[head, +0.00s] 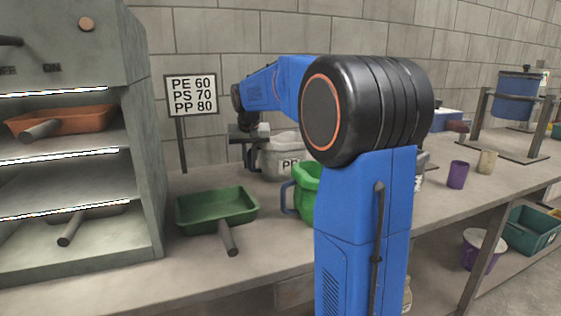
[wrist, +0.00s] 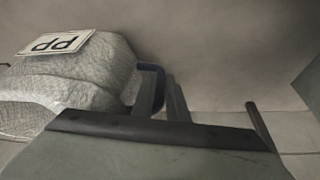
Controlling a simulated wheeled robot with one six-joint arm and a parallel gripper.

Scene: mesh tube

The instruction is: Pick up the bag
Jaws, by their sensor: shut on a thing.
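The bag (head: 285,160) is pale grey with a white label reading PP. In the head view it is on the counter by the back wall, partly hidden by my arm. In the wrist view the bag (wrist: 95,80) shows upside down at the left, with a woven surface. My gripper (head: 250,157) is at the bag's left side in the head view. In the wrist view my gripper (wrist: 165,98) is shut at the bag's edge, by a dark blue loop (wrist: 154,72). Exactly where the fingers touch the bag is hard to see.
A green tray (head: 215,208) and a green jug (head: 306,190) stand in front of the bag. A rack (head: 150,120) is at the left, with a sign (head: 192,95) beside it. Purple and beige cups (head: 457,174) stand at the right. Counter space is bare between tray and rack.

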